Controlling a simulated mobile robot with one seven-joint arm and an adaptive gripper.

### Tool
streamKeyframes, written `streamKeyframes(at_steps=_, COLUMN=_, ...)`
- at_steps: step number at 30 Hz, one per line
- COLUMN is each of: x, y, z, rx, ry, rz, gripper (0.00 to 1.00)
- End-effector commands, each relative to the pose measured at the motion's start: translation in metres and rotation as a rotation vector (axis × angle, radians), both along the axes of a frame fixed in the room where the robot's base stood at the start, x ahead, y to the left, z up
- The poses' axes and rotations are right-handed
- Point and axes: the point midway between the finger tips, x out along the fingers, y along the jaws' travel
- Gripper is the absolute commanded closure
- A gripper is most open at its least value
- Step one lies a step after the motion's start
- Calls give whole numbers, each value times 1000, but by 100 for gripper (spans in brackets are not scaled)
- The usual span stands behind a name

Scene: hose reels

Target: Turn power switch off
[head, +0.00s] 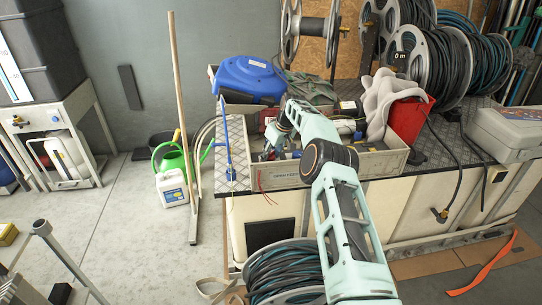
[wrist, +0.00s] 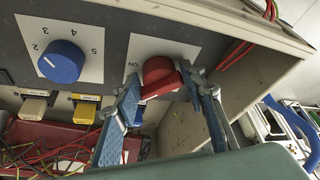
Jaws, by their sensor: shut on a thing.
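The power switch (wrist: 160,74), a red rotary knob with a handle bar, sits on a white plate on a grey panel in the wrist view. An "ON" label shows upside down at the plate's left side. My gripper (wrist: 163,82) has one blue-grey finger at each side of the red knob and is shut on it. In the head view my gripper (head: 271,142) is low inside the long grey box on the bench; the switch cannot be made out there.
A blue dial (wrist: 62,61) with numerals is left of the switch. A yellow button (wrist: 84,112) and loose wires are below it. The grey box (head: 280,178) has walls close around my gripper. A blue case (head: 248,78) and hose reels (head: 433,65) stand behind.

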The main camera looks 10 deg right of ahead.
Motion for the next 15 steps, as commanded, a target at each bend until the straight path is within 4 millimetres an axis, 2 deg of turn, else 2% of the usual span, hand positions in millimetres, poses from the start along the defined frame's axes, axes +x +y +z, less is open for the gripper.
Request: streamKeyframes(at_steps=15, x=1, y=-2, z=1, rx=-2, ry=-7, rz=120, gripper=86)
